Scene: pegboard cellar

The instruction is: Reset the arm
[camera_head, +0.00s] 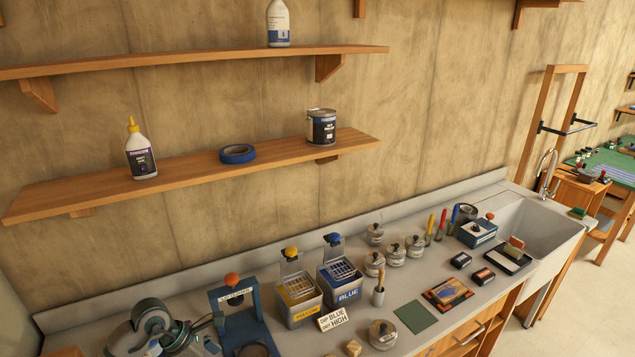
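A rounded grey-green and dark jointed form at the bottom left looks like part of my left arm. Its dark end, which seems to be my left gripper (208,322), lies beside the blue press-like stand (238,315) with an orange knob. The fingers are too small and overlapped to tell whether they are open or shut, and I see nothing clearly held. My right arm and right gripper are not in view.
The grey counter (190,270) carries a yellow bin (301,312), a blue bin (345,291), a sign (332,319), several lidded tins, a green mat (415,316) and a black tray (508,258). A sink (550,228) stands right. Two wooden shelves hang above, the lower (80,193) holding bottle, tape and can.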

